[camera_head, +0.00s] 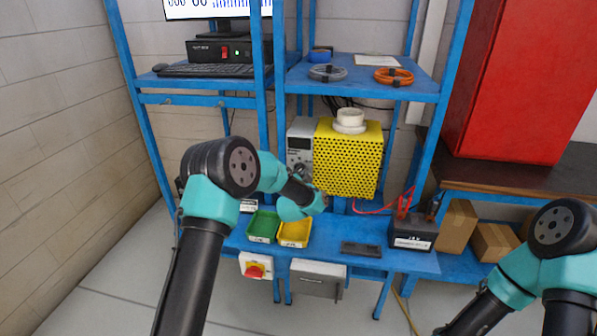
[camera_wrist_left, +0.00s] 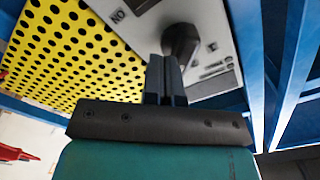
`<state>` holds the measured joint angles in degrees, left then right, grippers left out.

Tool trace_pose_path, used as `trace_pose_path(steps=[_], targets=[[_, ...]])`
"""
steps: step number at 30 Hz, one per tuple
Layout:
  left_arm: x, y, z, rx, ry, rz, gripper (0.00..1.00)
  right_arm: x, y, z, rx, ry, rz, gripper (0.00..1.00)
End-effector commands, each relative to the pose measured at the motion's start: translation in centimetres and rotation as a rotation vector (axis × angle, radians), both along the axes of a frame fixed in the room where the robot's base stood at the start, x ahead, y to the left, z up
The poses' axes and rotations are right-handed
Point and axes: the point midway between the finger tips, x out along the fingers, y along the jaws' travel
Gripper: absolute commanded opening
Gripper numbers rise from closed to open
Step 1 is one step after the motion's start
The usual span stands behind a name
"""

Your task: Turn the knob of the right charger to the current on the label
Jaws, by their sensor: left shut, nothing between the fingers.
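A yellow perforated unit (camera_head: 348,160) with a grey front panel (camera_head: 300,134) stands on the blue bench; only one such unit shows clearly. In the left wrist view its panel (camera_wrist_left: 222,50) carries a black knob (camera_wrist_left: 181,40) and small print. My left gripper (camera_wrist_left: 166,62) is shut and empty, its fingertips right by the knob; I cannot tell whether they touch it. A black battery (camera_head: 409,231) has a white label (camera_head: 412,244), too small to read. My right gripper is out of view.
A green bin (camera_head: 263,227) and a yellow bin (camera_head: 294,232) stand below my left wrist. A dark flat item (camera_head: 361,249) lies nearby. A white roll (camera_head: 349,120) sits on the unit. Blue rack posts and the upper shelf (camera_head: 361,84) bound the space.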

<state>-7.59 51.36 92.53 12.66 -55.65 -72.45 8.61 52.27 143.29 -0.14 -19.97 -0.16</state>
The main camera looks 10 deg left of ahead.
Motion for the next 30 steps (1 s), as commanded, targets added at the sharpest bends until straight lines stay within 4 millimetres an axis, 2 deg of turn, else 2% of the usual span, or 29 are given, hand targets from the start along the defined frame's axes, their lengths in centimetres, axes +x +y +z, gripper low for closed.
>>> trace_pose_path(steps=[30], targets=[[1.7,0.2,0.1,0.001,-0.003,0.001,0.0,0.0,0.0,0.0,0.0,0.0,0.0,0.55]])
